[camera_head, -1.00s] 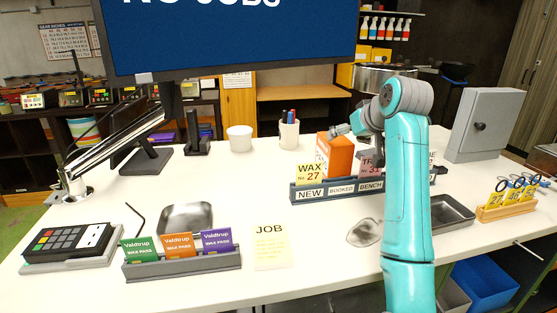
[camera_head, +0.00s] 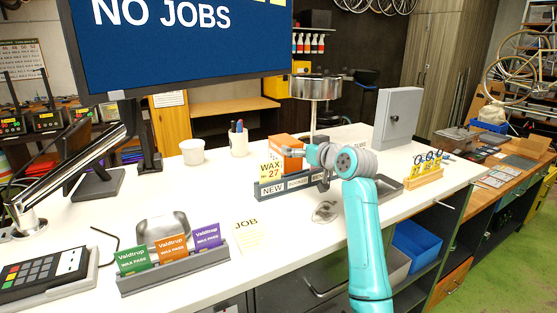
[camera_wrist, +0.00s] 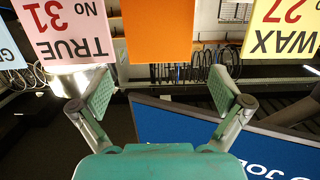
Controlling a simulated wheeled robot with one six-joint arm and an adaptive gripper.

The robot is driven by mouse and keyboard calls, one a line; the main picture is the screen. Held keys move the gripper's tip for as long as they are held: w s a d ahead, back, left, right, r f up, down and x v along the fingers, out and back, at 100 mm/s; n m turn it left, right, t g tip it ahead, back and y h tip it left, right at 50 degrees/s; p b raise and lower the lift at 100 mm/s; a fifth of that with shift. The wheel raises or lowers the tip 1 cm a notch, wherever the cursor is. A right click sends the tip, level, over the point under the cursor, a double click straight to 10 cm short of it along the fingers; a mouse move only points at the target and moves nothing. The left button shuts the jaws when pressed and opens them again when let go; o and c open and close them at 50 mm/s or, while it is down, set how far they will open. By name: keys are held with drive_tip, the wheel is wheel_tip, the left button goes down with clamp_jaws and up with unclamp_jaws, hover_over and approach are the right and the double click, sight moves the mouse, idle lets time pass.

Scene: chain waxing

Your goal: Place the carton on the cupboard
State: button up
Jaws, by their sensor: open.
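The orange carton (camera_head: 284,146) stands upright on the white bench, behind the grey card rack (camera_head: 283,188). In the wrist view the carton (camera_wrist: 156,28) hangs in at the top middle, between a pink TRUE card and a yellow WAX card, which appear upside down. My gripper (camera_wrist: 161,92) is open and empty, with its fingertips apart and the carton ahead between them. In the head view my gripper (camera_head: 299,153) is at the carton's right side; contact cannot be told. A grey cupboard (camera_head: 400,112) with a knobbed door stands at the bench's far right.
A metal pot (camera_head: 315,88) on a stand rises behind the carton. A white cup (camera_head: 192,152) and a pen holder (camera_head: 239,143) stand left. A rack of key tags (camera_head: 425,178) is near the right edge. The bench front middle is mostly clear.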

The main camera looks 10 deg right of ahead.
sight(290, 142)
drive_tip(key=shift+r+x, duration=0.1)
drive_tip(key=shift+x, duration=1.65)
drive_tip(key=shift+r+x, duration=0.15)
drive_tip(key=shift+x, duration=1.55)
drive_tip(key=c, duration=1.8)
drive_tip(key=shift+c, duration=0.2)
